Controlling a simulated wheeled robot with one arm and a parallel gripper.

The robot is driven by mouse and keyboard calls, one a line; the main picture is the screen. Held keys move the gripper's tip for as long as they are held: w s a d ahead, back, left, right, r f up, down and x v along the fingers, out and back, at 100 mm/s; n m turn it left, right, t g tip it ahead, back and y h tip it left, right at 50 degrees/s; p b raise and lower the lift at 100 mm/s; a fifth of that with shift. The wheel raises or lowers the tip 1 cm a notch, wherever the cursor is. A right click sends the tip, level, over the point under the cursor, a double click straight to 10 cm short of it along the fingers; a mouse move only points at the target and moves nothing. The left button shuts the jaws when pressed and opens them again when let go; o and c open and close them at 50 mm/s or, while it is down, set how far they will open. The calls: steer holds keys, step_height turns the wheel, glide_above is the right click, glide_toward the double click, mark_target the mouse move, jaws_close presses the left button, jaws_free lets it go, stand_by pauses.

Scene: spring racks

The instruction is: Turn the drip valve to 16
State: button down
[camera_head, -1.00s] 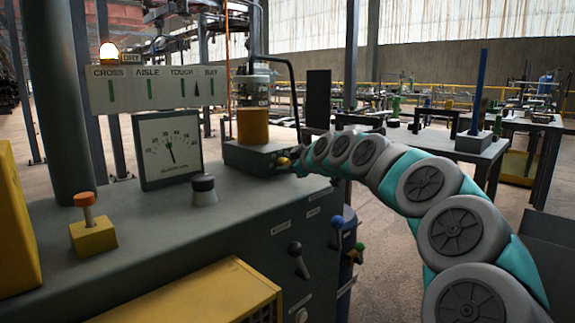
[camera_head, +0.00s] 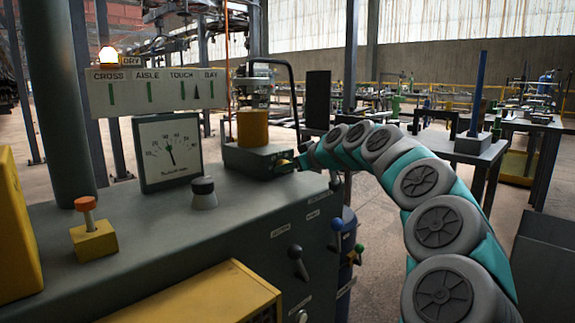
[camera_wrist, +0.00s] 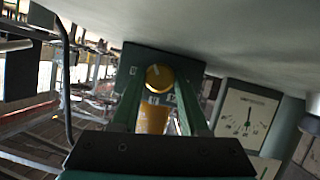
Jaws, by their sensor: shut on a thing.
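The drip valve appears to be the round yellow knob (camera_head: 284,163) on the front of a small dark box (camera_head: 245,160) at the far end of the grey cabinet top. An amber cylinder (camera_head: 253,127) stands on that box. In the wrist view the knob (camera_wrist: 159,77) has a dark mark on its face and sits between the two green fingers. My gripper (camera_wrist: 160,88) is shut on the knob. In the head view my gripper (camera_head: 294,164) is small and partly hidden by the wrist. Numbers around the knob are too small to read.
A black-topped knob (camera_head: 203,192), an orange-topped lever (camera_head: 87,215) and a labelled sign board (camera_head: 155,91) are nearby. Levers (camera_head: 298,262) project from the cabinet's front.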

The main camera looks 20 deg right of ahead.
steer(key=m+y+p, duration=0.2)
steer(key=m, duration=0.1)
steer(key=shift+w+d+r+g, duration=0.1)
steer(key=shift+d+g, duration=0.05)
steer(key=shift+g, duration=0.25)
steer(key=shift+m+y+p, duration=0.6)
steer(key=shift+m+y, duration=0.1)
steer(key=shift+m, duration=0.1)
steer(key=shift+c, duration=2.1)
jaws_free()
steer(key=shift+b+v, duration=0.35)
steer(key=shift+v, duration=3.5)
steer(key=shift+d, duration=0.15)
